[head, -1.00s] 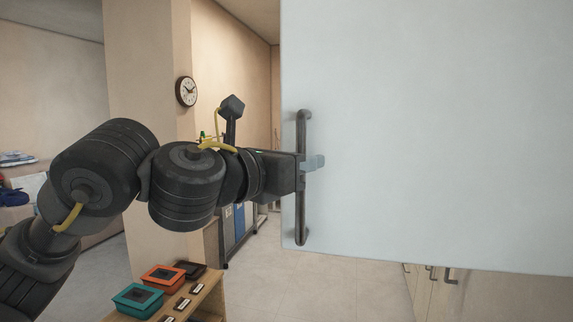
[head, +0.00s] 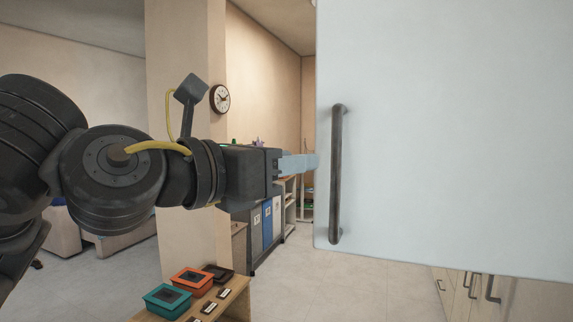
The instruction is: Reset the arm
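My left gripper (head: 298,164) reaches in from the left in the head view, with its pale blue fingers pointing right. Its fingertips are near the left edge of a large pale door panel (head: 450,140), to the left of the dark vertical handle (head: 336,175). The handle stands free, with nothing around it. The fingers overlap side-on, so the gap between them does not show. My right gripper is not in view.
The door panel fills the right half of the view. Below left, a wooden table (head: 243,299) holds a teal box (head: 167,300) and an orange box (head: 194,280). A beige pillar (head: 185,60) with a wall clock (head: 220,98) beside it stands behind my arm. Grey bins (head: 262,235) stand further back.

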